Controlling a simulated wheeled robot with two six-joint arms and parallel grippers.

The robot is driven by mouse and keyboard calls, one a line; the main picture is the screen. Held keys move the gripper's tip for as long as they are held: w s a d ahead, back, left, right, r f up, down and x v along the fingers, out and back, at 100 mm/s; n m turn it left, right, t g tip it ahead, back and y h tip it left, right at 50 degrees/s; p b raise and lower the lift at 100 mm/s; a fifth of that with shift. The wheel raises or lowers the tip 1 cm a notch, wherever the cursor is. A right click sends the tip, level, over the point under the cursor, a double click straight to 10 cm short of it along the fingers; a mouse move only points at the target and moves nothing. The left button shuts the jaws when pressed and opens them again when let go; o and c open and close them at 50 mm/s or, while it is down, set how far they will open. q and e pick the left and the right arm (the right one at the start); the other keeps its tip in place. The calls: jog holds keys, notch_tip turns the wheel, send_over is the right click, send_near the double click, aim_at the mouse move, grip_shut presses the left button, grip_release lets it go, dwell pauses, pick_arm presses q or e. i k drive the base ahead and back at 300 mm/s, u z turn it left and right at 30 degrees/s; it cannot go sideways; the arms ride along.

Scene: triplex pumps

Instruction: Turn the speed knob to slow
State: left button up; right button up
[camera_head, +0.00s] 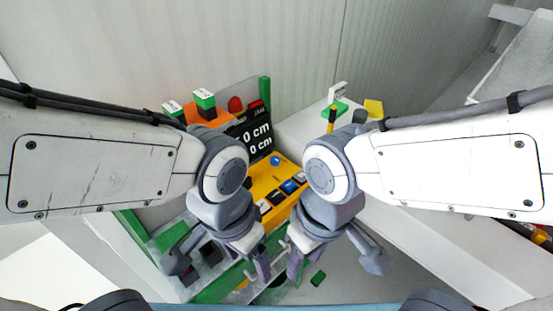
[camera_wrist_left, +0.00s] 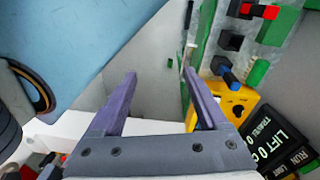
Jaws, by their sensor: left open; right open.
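A yellow control panel (camera_head: 262,183) with blue and black controls lies beyond my grippers in the head view. A blue round control (camera_head: 275,160) sits at its far end, and another blue control (camera_head: 289,187) is nearer. I cannot tell which control is the speed knob; no speed label is readable. My left gripper (camera_head: 254,262) is open and empty, in front of the panel. In the left wrist view its open fingers (camera_wrist_left: 159,73) have the yellow panel (camera_wrist_left: 225,103) beyond the right finger. My right gripper (camera_head: 290,262) is open and empty beside it. My arms partly hide the panel.
A black display (camera_head: 252,138) with white text stands behind the panel. Green-and-white blocks (camera_head: 204,100) and a red knob (camera_head: 235,104) are at the back left. A white table with small coloured items is right.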

aim_at(275, 160)
jog(key=z, duration=0.05)
jog(key=k, duration=1.1)
jog(key=u, duration=0.8)
jog(key=i, duration=1.2)
jog(key=z, duration=0.05)
